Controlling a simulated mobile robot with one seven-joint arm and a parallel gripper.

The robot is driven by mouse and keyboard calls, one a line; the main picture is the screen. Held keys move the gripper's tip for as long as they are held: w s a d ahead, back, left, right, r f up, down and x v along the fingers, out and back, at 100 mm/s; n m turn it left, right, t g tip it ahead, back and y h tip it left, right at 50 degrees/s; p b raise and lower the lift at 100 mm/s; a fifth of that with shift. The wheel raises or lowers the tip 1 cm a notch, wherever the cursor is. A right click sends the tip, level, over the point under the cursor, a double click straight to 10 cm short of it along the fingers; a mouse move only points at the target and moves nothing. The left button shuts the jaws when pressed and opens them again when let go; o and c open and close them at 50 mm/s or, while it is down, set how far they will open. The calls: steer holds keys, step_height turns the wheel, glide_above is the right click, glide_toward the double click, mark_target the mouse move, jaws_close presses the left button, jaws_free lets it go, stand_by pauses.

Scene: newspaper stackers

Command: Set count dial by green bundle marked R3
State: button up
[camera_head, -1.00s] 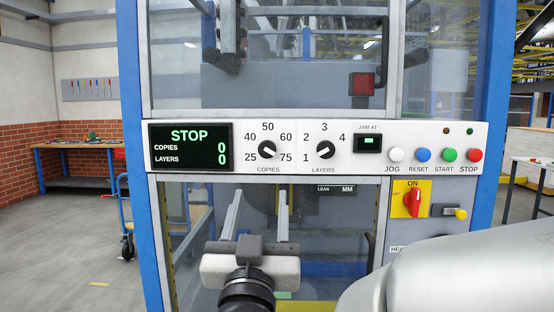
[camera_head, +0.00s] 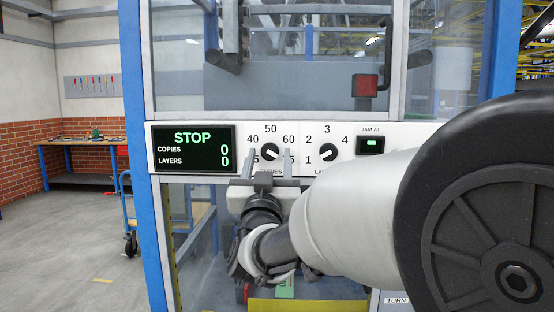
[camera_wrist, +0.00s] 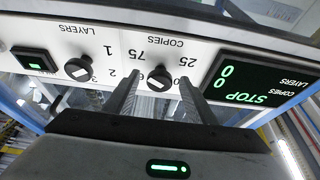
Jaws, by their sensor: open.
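The COPIES dial (camera_head: 270,152) is a round black knob with a white mark on the white control panel, ringed by the numbers 25 to 75. Its mark slants; I cannot tell for sure which number it points to. My gripper (camera_head: 270,164) is open, its two grey fingers reaching up in front of the dial. In the wrist view the fingers (camera_wrist: 161,82) stand on either side of the COPIES dial (camera_wrist: 159,79); contact is not clear. A green patch (camera_head: 285,287) shows low behind my arm; I cannot read R3 on it. The display (camera_head: 193,149) reads STOP, COPIES 0, LAYERS 0.
The LAYERS dial (camera_head: 326,152) sits close to the right of the COPIES dial, then the lit JAM AT window (camera_head: 371,145). My arm covers the panel's right-hand buttons. Blue posts (camera_head: 138,200) frame the machine. A blue trolley (camera_head: 128,215) stands at left.

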steer(key=shift+c, duration=0.4)
steer(key=c, duration=1)
steer(key=shift+o, duration=0.2)
